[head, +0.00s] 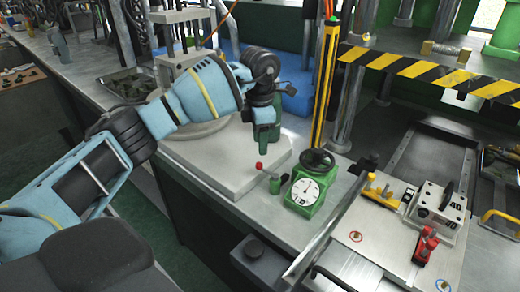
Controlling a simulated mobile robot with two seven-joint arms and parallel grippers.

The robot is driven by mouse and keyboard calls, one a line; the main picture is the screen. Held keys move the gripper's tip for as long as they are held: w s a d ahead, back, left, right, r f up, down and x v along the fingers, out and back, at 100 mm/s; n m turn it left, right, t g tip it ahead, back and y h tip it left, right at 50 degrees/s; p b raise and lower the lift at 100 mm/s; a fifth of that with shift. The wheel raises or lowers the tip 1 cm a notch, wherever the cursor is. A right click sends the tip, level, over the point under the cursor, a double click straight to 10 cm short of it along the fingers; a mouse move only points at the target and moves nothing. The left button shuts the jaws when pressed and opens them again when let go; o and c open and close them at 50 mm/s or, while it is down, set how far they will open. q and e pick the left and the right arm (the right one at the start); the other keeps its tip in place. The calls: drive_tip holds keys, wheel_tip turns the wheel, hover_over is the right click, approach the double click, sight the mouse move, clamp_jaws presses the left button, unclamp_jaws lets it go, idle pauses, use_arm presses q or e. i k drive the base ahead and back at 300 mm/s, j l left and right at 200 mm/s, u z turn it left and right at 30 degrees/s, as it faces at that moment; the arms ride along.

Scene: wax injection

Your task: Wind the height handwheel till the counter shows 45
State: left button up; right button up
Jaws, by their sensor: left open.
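The height handwheel (318,160) is a small black wheel on top of a green box beside the yellow column. The box carries a round white dial (305,190) on its front; a small dark window in the dial is too small to read. My left gripper (264,146) points down, open and empty, to the left of the handwheel and above the grey plate. It is apart from the wheel. My right gripper is not in view.
A red-knobbed lever (268,171) on a green base stands just left of the dial box. A yellow graduated column (325,90) rises behind the wheel. A black-and-yellow striped beam (430,75) spans the right. A plate with a block (437,212) and clamps lies at right.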

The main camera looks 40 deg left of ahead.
sight(318, 154)
drive_tip(key=k, duration=1)
